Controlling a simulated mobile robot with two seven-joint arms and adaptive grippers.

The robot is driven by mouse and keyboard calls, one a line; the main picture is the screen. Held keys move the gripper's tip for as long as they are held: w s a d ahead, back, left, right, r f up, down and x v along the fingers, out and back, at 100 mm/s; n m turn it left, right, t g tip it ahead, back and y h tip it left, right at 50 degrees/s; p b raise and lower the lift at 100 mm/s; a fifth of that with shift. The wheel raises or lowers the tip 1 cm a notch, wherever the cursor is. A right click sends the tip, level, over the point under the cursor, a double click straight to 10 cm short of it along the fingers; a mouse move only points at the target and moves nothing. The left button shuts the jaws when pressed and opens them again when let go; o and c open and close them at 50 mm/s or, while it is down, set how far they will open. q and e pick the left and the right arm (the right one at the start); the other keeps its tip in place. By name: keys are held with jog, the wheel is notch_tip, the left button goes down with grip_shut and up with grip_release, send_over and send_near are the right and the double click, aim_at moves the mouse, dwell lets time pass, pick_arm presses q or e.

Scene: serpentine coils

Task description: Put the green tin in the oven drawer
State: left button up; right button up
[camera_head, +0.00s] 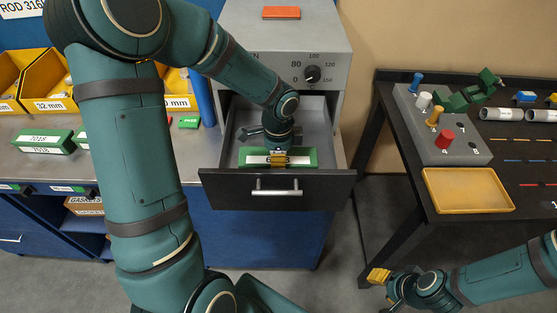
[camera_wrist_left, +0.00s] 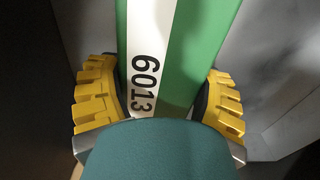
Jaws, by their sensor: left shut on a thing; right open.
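The green tin (camera_head: 306,157), with a white label stripe, is inside the open oven drawer (camera_head: 225,186), close behind its front panel. In the left wrist view the tin (camera_wrist_left: 204,40) shows the number 6013 and lies between the yellow finger pads. My left gripper (camera_head: 279,160) reaches down into the drawer and is shut on the tin. Whether the tin touches the drawer floor cannot be told. The grey oven (camera_head: 270,38) stands above the drawer. My right gripper (camera_head: 379,277) is open and empty, low at the right, away from the drawer.
Another green tin (camera_head: 42,142), marked 7018, lies on the bench at the left, near yellow bins (camera_head: 45,83). An orange block (camera_head: 281,12) lies on top of the oven. At the right, a black table (camera_head: 445,205) holds a grey peg board (camera_head: 455,145) and a yellow tray (camera_head: 468,190).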

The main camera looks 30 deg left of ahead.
pick_arm(q)
jog(key=shift+f, duration=0.15)
jog(key=shift+f, duration=0.15)
jog(key=o, duration=1.3)
jog(key=shift+r, duration=0.4)
notch_tip(320, 180, up, 12)
jog(key=shift+f+p, duration=0.25)
jog(key=shift+p, duration=0.95)
